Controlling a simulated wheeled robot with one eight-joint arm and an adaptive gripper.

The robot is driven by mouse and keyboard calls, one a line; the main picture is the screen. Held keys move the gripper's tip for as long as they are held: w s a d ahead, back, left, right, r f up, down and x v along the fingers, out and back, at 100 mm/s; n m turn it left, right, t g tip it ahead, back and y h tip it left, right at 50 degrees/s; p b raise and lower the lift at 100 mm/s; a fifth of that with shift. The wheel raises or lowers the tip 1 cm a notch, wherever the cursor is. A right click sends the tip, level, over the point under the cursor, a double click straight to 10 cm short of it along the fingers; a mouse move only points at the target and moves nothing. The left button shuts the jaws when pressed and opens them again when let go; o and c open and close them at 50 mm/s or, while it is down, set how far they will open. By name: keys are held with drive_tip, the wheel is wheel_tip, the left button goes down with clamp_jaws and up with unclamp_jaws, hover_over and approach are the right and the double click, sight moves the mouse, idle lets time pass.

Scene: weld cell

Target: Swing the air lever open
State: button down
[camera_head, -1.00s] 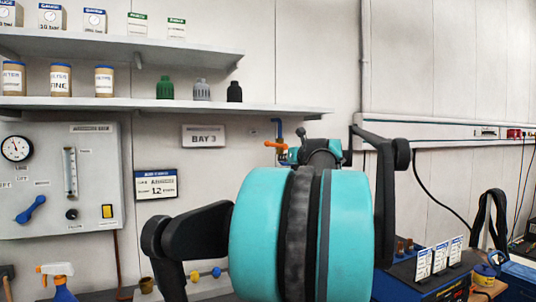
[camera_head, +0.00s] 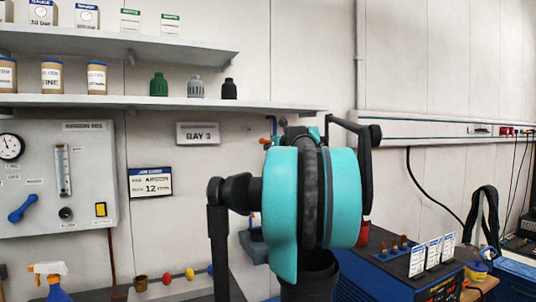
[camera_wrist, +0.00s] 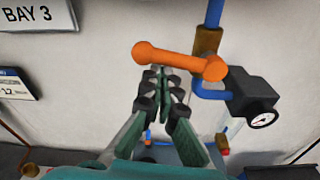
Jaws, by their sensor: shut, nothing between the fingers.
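The orange air lever (camera_wrist: 180,60) shows in the wrist view, lying crosswise and tilted slightly down to the right. Its right end sits by a brass valve body (camera_wrist: 206,40) on an upright blue pipe (camera_wrist: 213,12). My gripper (camera_wrist: 161,74) is shut and empty, its fingertips just below the lever's middle in the picture. I cannot tell whether they touch it.
A black fitting (camera_wrist: 248,92) with a round gauge (camera_wrist: 263,120) is right of the lever. A BAY 3 sign (camera_head: 198,133) and job card (camera_head: 151,182) hang on the wall. A panel with a blue handle (camera_head: 22,208) is at left. A blue machine (camera_head: 395,275) stands at right.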

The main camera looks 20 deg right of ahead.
drive_tip(key=shift+r+m, duration=0.4)
drive_tip(key=shift+m, duration=0.2)
idle(0.4)
drive_tip(key=r+m+y, duration=0.1)
drive_tip(key=m, duration=0.1)
drive_tip(key=shift+d+r+m, duration=0.1)
drive_tip(key=shift+r+m, duration=0.2)
drive_tip(key=shift+r, duration=0.05)
drive_tip(key=shift+m, duration=0.7)
drive_tip(key=shift+w+d+r, duration=0.1)
drive_tip(key=shift+d+r, duration=1.75)
drive_tip(key=shift+r, duration=0.3)
drive_tip(key=shift+d, duration=0.15)
